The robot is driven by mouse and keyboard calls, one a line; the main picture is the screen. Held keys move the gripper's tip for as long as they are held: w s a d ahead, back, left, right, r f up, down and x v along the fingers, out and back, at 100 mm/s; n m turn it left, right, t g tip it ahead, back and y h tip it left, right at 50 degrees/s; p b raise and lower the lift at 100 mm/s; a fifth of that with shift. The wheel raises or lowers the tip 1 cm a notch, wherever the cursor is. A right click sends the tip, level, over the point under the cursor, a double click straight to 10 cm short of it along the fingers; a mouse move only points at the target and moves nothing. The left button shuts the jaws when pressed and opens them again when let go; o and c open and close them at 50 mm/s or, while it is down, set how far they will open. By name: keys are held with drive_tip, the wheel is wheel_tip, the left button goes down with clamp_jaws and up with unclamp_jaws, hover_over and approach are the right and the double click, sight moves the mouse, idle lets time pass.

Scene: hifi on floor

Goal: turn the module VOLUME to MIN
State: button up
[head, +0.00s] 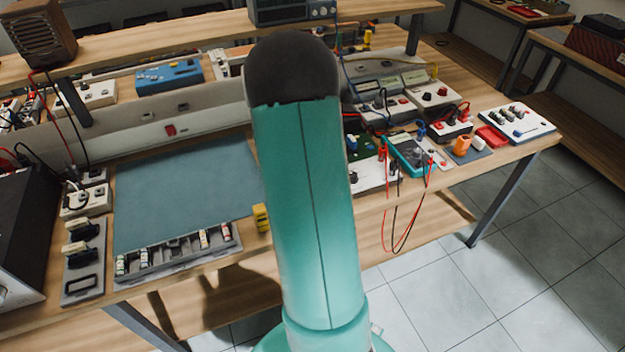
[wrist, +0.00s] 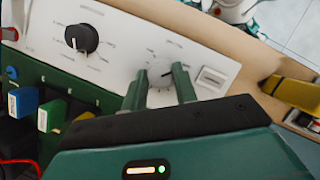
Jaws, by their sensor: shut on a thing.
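The module's white panel (wrist: 130,45) fills the upper middle of the wrist view. It carries a large black knob (wrist: 82,38) with a white pointer line. To its right a smaller knob (wrist: 161,77) sits between the two green fingers of my gripper (wrist: 159,88), which is shut on it. Scale marks ring both knobs, but the lettering is too blurred to read, so I cannot tell which label says VOLUME. In the head view the white panel (head: 375,176) shows partly behind my arm, which hides my gripper there.
A green board (wrist: 60,95) with blue, green and yellow blocks lies beside the panel. A yellow object (wrist: 292,92) is at the right. In the head view a teal multimeter (head: 410,153) with hanging red and black leads stands right of the panel. A blue-grey mat (head: 185,190) lies clear at left.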

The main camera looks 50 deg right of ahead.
drive_tip(key=o, duration=1)
drive_tip(key=shift+c, duration=0.2)
drive_tip(key=v, duration=1.3)
drive_tip(key=shift+r, duration=0.4)
drive_tip(key=shift+w, duration=0.1)
drive_tip(key=a+r+t+h, duration=0.15)
drive_tip(key=a+r, duration=0.25)
drive_tip(key=a, duration=0.5)
drive_tip(key=a+r+t+y, duration=0.1)
drive_tip(key=a+r+t, duration=0.3)
drive_tip(key=a, duration=0.5)
drive_tip(key=s+a+t, duration=0.2)
drive_tip(key=s+a, duration=0.2)
drive_tip(key=a, duration=0.5)
drive_tip(key=s+a+r+t, duration=0.1)
drive_tip(key=s+a+t, duration=0.1)
drive_tip(key=s+a, duration=0.3)
drive_tip(key=a+y, duration=0.1)
drive_tip(key=a, duration=0.2)
drive_tip(key=shift+a+r+m+t, duration=0.2)
drive_tip(key=shift+a+m+t, duration=0.15)
drive_tip(key=shift+a+m, duration=0.05)
